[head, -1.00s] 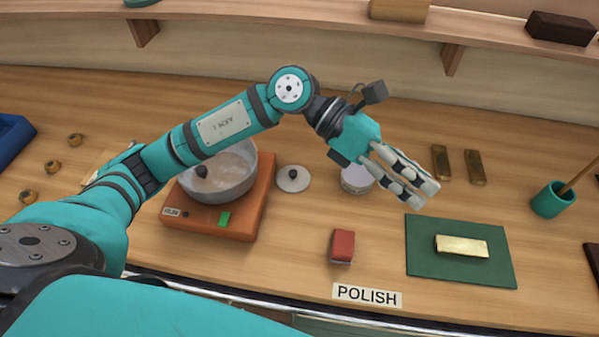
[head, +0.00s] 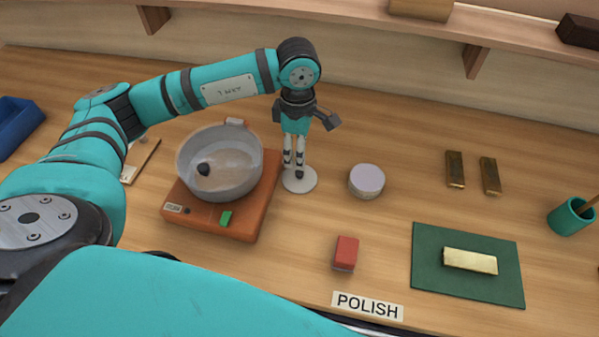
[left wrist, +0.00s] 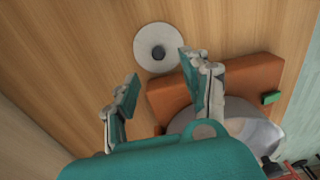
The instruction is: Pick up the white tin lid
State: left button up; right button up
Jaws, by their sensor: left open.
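The white tin lid (head: 305,186), a flat round disc with a dark knob, lies on the wooden worktop just right of the orange hot plate. It also shows whole in the left wrist view (left wrist: 145,38), with its dark knob (left wrist: 158,52) in the middle. My left gripper (head: 298,170) points down over the lid, and its fingers hide part of it in the head view. In the left wrist view the gripper (left wrist: 158,78) is open and empty. The lid lies a little beyond the fingertips there. I cannot tell the exact height above it. My right gripper is not in view.
A grey pot (head: 250,165) stands on the orange hot plate (head: 245,222), close left of the lid. A round pale tin (head: 367,181) stands to the right. A red block (head: 345,252) lies in front. Brass bars and a green mat (head: 430,275) are further right.

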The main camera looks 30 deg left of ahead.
aim_at(300, 172)
pick_arm(q)
notch_tip(300, 172, down, 2)
jog(key=shift+d+f, duration=0.1)
jog(key=shift+f, duration=0.1)
jog(key=shift+f+p, duration=0.3)
jog(key=shift+p, duration=0.2)
notch_tip(300, 172, down, 4)
jog(key=shift+w+r+p, duration=0.1)
jog(key=shift+r+p, duration=0.05)
jog(key=shift+p, duration=0.75)
jog(key=shift+f, duration=0.45)
grip_shut()
